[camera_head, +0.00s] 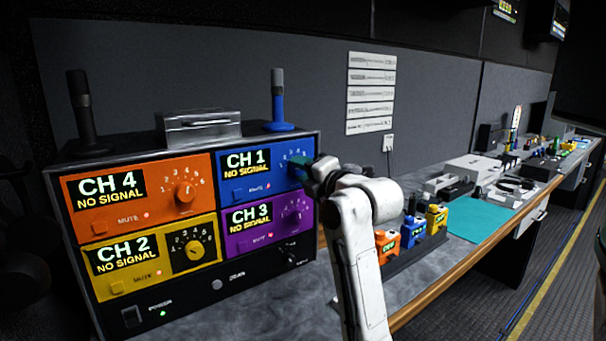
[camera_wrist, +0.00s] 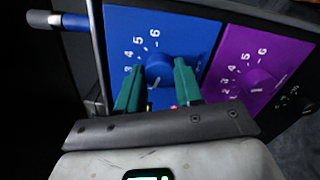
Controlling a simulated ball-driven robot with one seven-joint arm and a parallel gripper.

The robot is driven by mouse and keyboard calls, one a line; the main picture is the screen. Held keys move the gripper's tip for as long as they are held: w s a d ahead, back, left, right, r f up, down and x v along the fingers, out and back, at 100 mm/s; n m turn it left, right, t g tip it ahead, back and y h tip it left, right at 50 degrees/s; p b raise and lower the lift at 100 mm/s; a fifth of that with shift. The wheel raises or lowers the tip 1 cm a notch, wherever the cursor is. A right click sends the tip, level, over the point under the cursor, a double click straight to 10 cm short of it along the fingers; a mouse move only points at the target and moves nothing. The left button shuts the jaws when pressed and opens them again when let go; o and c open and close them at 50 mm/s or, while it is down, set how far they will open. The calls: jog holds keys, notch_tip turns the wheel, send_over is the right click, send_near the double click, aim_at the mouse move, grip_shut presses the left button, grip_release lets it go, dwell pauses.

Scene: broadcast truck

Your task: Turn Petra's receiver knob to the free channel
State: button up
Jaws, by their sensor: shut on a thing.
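A receiver rack (camera_head: 185,235) holds an orange panel (camera_head: 88,190) with CH 4, a blue panel (camera_head: 262,188) with CH 1, a yellow panel (camera_head: 150,283) with CH 2 and a purple panel (camera_head: 265,218) with CH 3. Every display reads NO SIGNAL. Each panel has a knob with a number scale. My gripper (camera_wrist: 158,78) is shut on the blue knob (camera_wrist: 158,68), one green finger at each side. In the head view my arm covers most of that knob. The purple knob (camera_wrist: 257,87) is beside it, untouched. No name label is readable.
A blue microphone (camera_head: 278,100) and a black one (camera_head: 84,110) stand on the rack beside a silver case (camera_head: 199,126). Orange (camera_head: 387,246), blue (camera_head: 412,231) and yellow (camera_head: 436,219) packs stand right of my arm. A paper list (camera_head: 371,92) hangs on the wall.

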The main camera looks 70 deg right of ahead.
jog(key=shift+f, duration=0.1)
jog(key=o, duration=1)
jog(key=shift+o, duration=0.2)
jog(key=p+v, duration=0.3)
jog(key=v, duration=0.5)
jog(key=shift+r+p, duration=0.3)
jog(key=shift+a+p, duration=0.1)
jog(key=shift+p, duration=1)
jog(key=p, duration=0.4)
jog(key=shift+s+a, duration=0.2)
jog(key=shift+s, duration=0.2)
